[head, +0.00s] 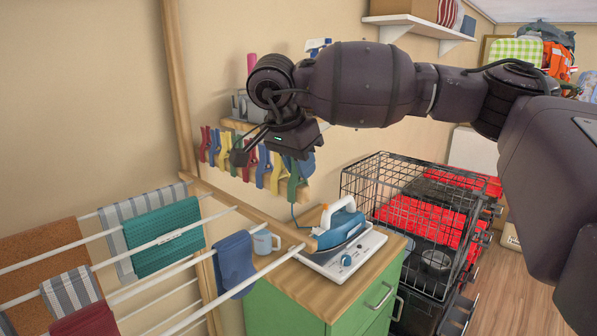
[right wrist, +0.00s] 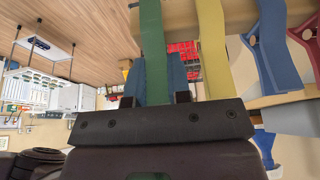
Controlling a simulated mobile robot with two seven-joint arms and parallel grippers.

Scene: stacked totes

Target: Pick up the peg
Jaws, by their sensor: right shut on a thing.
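Several coloured wooden pegs hang in a row along a wooden rail on the wall in the head view. A green peg (head: 293,181) is at the right end of the row, and it also shows in the right wrist view (right wrist: 152,42). My right gripper (head: 296,163) reaches down over this end, its fingers on both sides of the green peg and shut on it. The green peg is still in line with its neighbours. A yellow peg (right wrist: 214,50) hangs beside it, then a blue peg (right wrist: 272,45) and a red peg (right wrist: 308,42). My left gripper is not in view.
A drying rack (head: 110,262) with cloths stands at the left. Below are a green cabinet (head: 290,312) with an iron (head: 341,228) and a mug (head: 263,241). A black wire crate (head: 385,192) stands to the right. A shelf (head: 420,25) is above.

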